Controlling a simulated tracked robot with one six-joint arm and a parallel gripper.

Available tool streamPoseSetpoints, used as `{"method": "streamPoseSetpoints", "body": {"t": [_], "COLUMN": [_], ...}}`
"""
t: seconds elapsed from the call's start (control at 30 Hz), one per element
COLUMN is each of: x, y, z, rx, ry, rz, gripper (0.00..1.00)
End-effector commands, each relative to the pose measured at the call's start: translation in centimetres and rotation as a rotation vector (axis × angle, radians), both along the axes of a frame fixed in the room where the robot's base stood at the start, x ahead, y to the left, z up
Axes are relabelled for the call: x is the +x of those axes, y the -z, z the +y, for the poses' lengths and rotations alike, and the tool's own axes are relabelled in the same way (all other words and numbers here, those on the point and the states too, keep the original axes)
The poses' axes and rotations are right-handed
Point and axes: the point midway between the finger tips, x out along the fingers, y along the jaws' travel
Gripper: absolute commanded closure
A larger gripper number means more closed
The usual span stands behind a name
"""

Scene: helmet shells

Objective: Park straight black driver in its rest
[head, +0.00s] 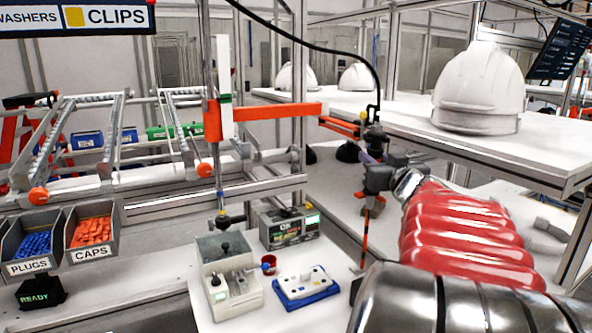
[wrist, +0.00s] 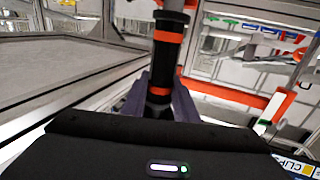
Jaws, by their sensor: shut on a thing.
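The straight black driver (wrist: 174,55) with orange bands stands lengthwise between the two dark purple fingers of my gripper (wrist: 160,98) in the wrist view. The fingers are shut on it. There the driver is small and partly hidden by my gripper and wrist. I cannot tell the driver's rest apart from the other fixtures, or whether the driver touches it.
A white and grey fixture (head: 236,292), a small red cup (head: 268,266), a blue-edged white tray (head: 306,290) and a display box (head: 290,229) stand on the bench. A black cable (head: 345,45) hangs overhead. White helmet shells (head: 480,85) sit on the raised shelf at right.

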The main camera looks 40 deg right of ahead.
Motion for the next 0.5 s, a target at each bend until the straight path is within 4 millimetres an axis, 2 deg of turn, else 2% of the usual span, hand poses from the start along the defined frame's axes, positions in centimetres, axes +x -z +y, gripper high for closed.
{"method": "streamPoseSetpoints", "body": {"t": [0.1, 0.13, 0.43, 0.5], "x": [-0.01, -0.01, -0.01, -0.01], "y": [0.03, 0.03, 0.04, 0.04], "z": [0.01, 0.01, 0.02, 0.02], "rx": [0.0, 0.0, 0.001, 0.001], "ry": [0.0, 0.0, 0.0, 0.0], "rz": [0.0, 0.0, 0.001, 0.001], "gripper": [1.0, 0.73, 0.52, 0.52]}}
